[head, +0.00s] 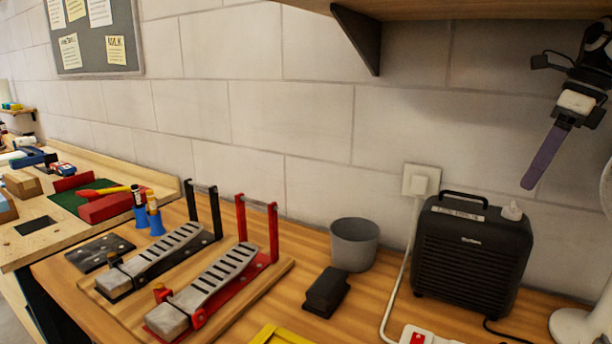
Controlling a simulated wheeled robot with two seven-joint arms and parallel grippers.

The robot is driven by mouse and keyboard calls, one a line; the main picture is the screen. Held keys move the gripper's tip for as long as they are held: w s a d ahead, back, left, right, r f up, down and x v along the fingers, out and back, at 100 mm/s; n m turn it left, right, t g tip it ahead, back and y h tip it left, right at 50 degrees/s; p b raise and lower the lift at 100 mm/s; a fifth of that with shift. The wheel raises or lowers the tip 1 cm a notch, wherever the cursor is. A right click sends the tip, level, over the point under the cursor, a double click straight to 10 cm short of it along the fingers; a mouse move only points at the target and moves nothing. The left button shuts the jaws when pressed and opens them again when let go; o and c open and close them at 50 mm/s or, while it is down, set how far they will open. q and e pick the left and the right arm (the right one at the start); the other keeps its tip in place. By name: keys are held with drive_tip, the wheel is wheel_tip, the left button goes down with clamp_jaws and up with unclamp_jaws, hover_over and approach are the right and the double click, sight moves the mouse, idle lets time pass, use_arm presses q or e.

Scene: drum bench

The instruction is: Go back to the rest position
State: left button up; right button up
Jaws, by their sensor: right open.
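My right gripper (543,165) is at the upper right, raised in front of the wall and above the black amplifier (472,252). A long purple finger-like part points down and left from it. It is seen edge-on, so the gap between the fingers is hidden; nothing is clearly held in it. It is apart from the bench and the things on it. My left gripper is not in view.
The wooden bench (375,318) holds two drum pedals on a board, a grey bucket (354,244), a dark block (326,292) and a white cable. A shelf bracket (358,38) juts out at the top, left of my gripper. A white round-based stand is at the right edge.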

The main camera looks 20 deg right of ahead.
drive_tip(key=shift+s+d+r+n+y+p, duration=0.1)
drive_tip(key=shift+d+n+y+p, duration=0.15)
drive_tip(key=shift+n, duration=0.55)
drive_tip(key=shift+s+d+n+y+p, duration=0.15)
drive_tip(key=shift+d+n, duration=0.15)
drive_tip(key=shift+n, duration=0.5)
drive_tip(key=shift+w, duration=0.1)
